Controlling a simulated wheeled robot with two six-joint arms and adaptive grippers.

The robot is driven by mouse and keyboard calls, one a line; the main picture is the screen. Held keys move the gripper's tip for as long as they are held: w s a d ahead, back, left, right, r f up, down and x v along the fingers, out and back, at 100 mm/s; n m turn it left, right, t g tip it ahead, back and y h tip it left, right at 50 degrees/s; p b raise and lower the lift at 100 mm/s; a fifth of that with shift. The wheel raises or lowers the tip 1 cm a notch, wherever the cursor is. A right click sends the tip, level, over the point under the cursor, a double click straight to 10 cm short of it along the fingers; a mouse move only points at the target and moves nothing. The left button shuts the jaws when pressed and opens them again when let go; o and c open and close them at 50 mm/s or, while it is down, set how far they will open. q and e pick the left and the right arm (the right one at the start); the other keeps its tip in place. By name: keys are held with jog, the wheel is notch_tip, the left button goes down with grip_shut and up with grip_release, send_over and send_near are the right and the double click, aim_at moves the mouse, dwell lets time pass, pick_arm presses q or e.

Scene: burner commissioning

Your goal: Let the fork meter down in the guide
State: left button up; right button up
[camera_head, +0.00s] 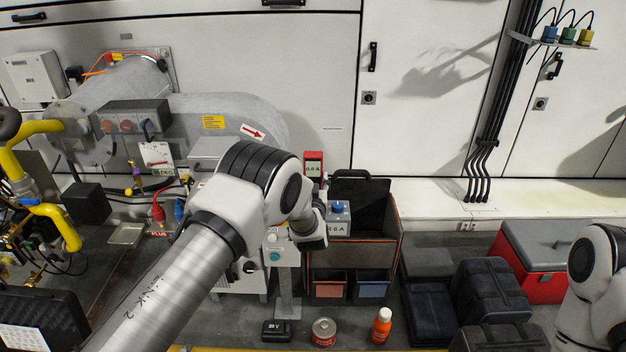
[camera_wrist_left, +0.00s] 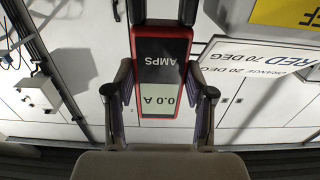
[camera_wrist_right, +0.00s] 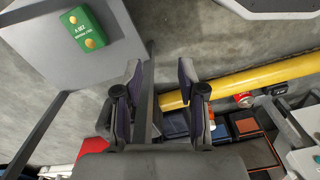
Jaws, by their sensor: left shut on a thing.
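The fork meter is a red-framed device with a dark face marked AMPS and a pale display reading 0.0 A. In the left wrist view the fork meter (camera_wrist_left: 160,75) appears upside down between the fingers of my left gripper (camera_wrist_left: 161,88), which is shut on it. In the head view the fork meter (camera_head: 313,158) stands upright just beyond my left wrist, its lower part hidden by my arm. I cannot make out the guide for certain. My right gripper (camera_wrist_right: 161,75) has its fingers apart, above the floor area, with a grey bar showing between them.
A grey block with a blue knob (camera_head: 338,217) is just right of my left wrist, by an open tool bag (camera_head: 395,250). A can (camera_head: 324,332), an orange bottle (camera_head: 381,326) and dark cases (camera_head: 487,290) stand in front. A yellow rail (camera_wrist_right: 265,78) crosses the right wrist view.

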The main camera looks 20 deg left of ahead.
pick_arm(q)
jog(key=shift+f+b, duration=0.9)
jog(key=shift+f, duration=0.45)
jog(key=o, duration=1.4)
jog(key=shift+o, duration=0.2)
jog(key=shift+a, duration=0.1)
jog(key=shift+s, duration=0.1)
